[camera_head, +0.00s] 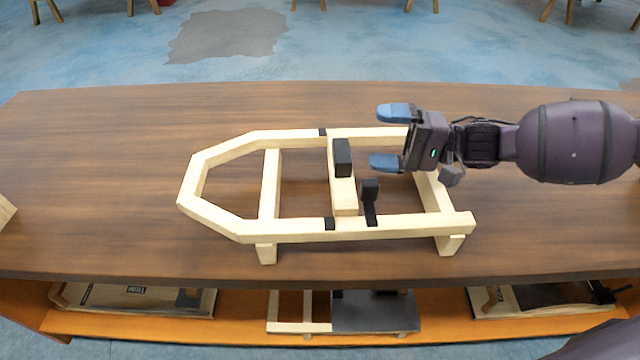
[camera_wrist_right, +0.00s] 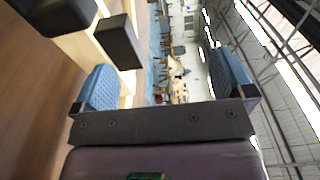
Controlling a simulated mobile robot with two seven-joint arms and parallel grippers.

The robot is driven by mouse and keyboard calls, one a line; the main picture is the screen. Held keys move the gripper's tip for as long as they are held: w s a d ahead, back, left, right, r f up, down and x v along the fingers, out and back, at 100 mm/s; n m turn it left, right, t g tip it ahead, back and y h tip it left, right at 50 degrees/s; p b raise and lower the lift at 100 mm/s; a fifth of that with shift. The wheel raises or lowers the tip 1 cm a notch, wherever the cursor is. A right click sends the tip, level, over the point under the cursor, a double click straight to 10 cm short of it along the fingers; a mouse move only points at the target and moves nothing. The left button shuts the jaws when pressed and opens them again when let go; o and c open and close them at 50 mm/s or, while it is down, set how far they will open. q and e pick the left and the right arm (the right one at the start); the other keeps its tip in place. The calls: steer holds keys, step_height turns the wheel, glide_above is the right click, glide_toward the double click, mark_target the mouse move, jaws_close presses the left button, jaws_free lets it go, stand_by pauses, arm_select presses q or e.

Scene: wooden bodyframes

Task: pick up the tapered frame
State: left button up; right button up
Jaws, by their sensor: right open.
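The tapered frame (camera_head: 300,237) is pale wood and lies on the brown table in the head view, its narrow end pointing left. It has cross bars and black blocks near its middle. My right gripper (camera_head: 385,139) is open above the right part of the frame, its blue fingertips pointing left toward the black blocks. In the right wrist view the open fingers (camera_wrist_right: 170,85) have nothing between them. Part of the frame (camera_wrist_right: 85,50) with a black block shows at the upper left there, beside one finger. My left gripper is not in view.
The table (camera_head: 90,180) is clear left of the frame. Another wooden piece (camera_head: 4,210) shows at the left edge. A shelf (camera_head: 240,328) below the front edge holds several other frames. Chairs stand on the blue floor behind.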

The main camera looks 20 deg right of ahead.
step_height(320, 180, down, 8)
steer(key=b, duration=0.2)
steer(key=x, duration=0.7)
steer(key=shift+w+a+r, duration=0.1)
steer(key=shift+a+r, duration=0.1)
steer(key=shift+r, duration=0.05)
steer(key=c, duration=1.6)
steer(key=shift+r, duration=0.25)
